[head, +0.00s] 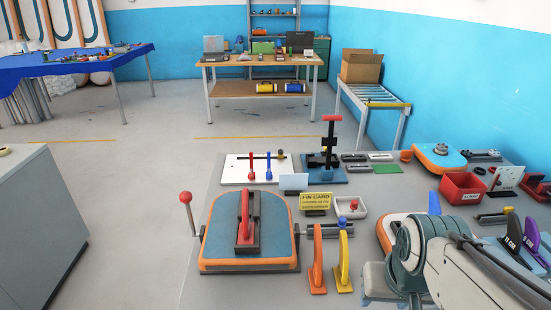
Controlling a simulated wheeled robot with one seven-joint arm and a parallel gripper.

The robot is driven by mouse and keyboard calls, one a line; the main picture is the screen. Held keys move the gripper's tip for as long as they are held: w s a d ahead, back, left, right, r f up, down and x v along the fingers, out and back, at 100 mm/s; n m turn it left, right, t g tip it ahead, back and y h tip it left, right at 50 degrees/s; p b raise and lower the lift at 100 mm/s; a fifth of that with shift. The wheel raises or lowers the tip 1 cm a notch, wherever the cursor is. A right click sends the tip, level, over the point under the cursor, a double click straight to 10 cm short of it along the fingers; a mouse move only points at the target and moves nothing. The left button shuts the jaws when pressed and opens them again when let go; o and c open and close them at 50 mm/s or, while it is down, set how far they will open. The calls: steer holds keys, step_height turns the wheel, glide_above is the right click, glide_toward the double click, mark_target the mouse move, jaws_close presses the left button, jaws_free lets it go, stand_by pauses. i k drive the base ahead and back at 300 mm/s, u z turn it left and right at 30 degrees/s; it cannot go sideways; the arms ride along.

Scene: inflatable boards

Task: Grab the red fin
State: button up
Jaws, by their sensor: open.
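A red upright fin (244,215) stands in a dark grey and red base on a blue-grey board piece with an orange rim (215,252), at the left front of the grey bench. An orange-red fin (317,262) stands on its own foot to the right of the board piece, beside a yellow fin (343,262). My arm comes in at the lower right and bends down past the bottom edge. My gripper is not visible; nothing shows it touching either fin.
A yellow fin card (316,202), a white tray (350,208) and a black press with a red handle (329,150) stand behind the fins. A red bin (462,188), another board piece (438,157) and purple fins (531,236) crowd the right. Open floor lies left.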

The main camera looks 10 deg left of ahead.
mark_target(247, 229)
steer(key=u, duration=0.05)
steer(key=k, duration=0.3)
steer(key=u, duration=0.8)
steer(key=i, duration=0.55)
steer(key=u, duration=0.05)
